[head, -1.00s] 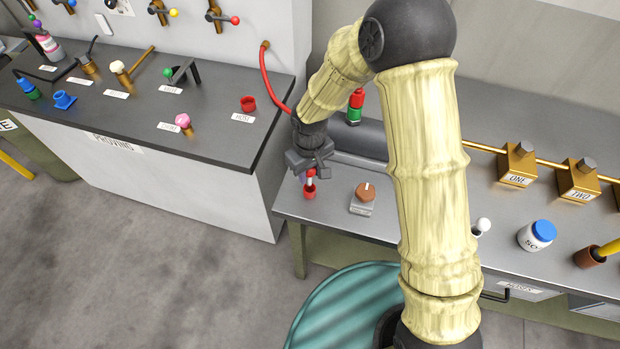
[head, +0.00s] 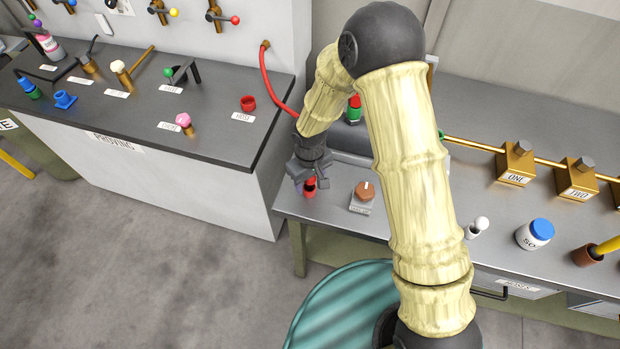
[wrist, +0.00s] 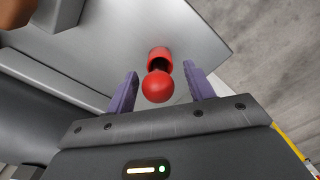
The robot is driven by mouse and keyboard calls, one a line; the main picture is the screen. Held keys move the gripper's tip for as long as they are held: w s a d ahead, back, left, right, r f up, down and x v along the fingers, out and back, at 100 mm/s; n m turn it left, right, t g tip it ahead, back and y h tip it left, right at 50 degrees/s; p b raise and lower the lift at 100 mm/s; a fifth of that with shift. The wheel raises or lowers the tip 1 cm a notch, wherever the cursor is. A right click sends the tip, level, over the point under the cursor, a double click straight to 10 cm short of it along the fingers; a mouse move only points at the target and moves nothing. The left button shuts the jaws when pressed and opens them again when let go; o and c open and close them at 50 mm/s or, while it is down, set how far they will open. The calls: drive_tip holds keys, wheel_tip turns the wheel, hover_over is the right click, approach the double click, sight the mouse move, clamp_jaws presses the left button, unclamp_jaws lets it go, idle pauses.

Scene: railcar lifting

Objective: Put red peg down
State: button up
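The red peg shows in the wrist view as a round red ball head (wrist: 158,87), with a red cup (wrist: 160,58) just beyond it. The peg's lower part lines up with the cup's opening, and the ball hides most of that join. In the head view the red cup (head: 309,188) stands near the left front corner of the grey bench. My gripper (wrist: 160,86) is open, its purple fingers on either side of the ball with a gap at each side. In the head view my gripper (head: 308,178) is right over the cup and hides the peg's top.
A brown knob on a small grey block (head: 363,196) stands just right of the cup. A red-and-green bottle-like thing (head: 354,108) and a grey cylinder (head: 349,138) lie behind. The bench's left edge is close, with a gap before the PROVING counter (head: 180,110).

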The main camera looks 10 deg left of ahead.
wheel_tip(320, 180, up, 12)
drive_tip(key=b, duration=0.1)
drive_tip(key=shift+r, duration=0.15)
idle(0.5)
idle(0.6)
drive_tip(key=s+d+r+m+t, duration=0.1)
drive_tip(key=s+d+r+m, duration=0.1)
drive_tip(key=d, duration=0.6)
drive_tip(key=s+d+r+m, duration=0.2)
drive_tip(key=d+m, duration=0.2)
drive_tip(key=d, duration=0.5)
drive_tip(key=s+d+r+m+t, duration=0.1)
drive_tip(key=s+d+r+m, duration=0.1)
drive_tip(key=d, duration=0.6)
drive_tip(key=shift+s+d+m+t, duration=0.3)
drive_tip(key=shift+s+m, duration=0.2)
drive_tip(key=shift+m, duration=0.2)
